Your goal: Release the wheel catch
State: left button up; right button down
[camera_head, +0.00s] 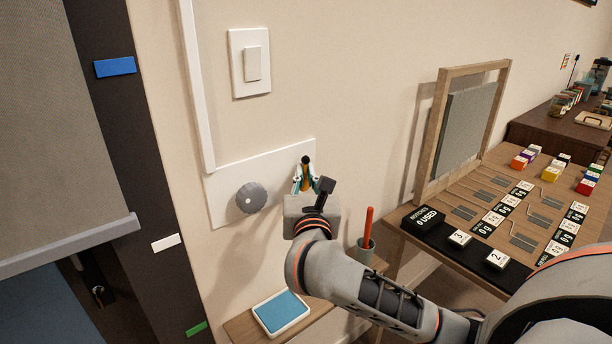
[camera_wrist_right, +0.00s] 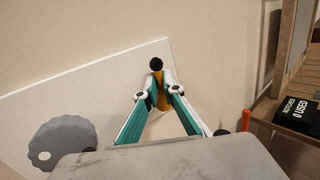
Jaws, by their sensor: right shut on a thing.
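The grey wheel (camera_head: 251,198) with a scalloped rim and a small white dot is mounted on a white wall panel (camera_head: 225,187). It also shows at the lower left in the right wrist view (camera_wrist_right: 62,143). The catch is a yellow lever with a black ball end (camera_head: 306,159), on the panel's right part. My right gripper (camera_head: 306,180) has its teal and white fingers on both sides of this lever and is shut on it. In the right wrist view the black ball (camera_wrist_right: 156,64) stands beyond the fingertips. My left gripper is not in view.
A white switch (camera_head: 251,63) is above the panel. Below are a blue-topped tray (camera_head: 281,313) and a cup with a red stick (camera_head: 366,246). A wooden table (camera_head: 468,226) with labelled blocks and an upright frame stands right. A dark blind frame (camera_head: 120,150) is left.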

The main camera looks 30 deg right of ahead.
jog(key=shift+a+n+t, duration=0.15)
jog(key=shift+n+t, duration=0.25)
jog(key=shift+n, duration=0.1)
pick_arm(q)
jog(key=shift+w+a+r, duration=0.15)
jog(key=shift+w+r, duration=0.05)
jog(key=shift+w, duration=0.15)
pick_arm(e)
jog(key=c, duration=2.4)
grip_release()
jog(key=shift+c, duration=0.2)
jog(key=shift+s+a, duration=0.1)
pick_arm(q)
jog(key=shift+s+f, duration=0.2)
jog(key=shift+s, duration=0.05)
pick_arm(e)
jog(key=v, duration=1.1)
jog(key=shift+s+a, duration=0.15)
jog(key=shift+s, duration=0.2)
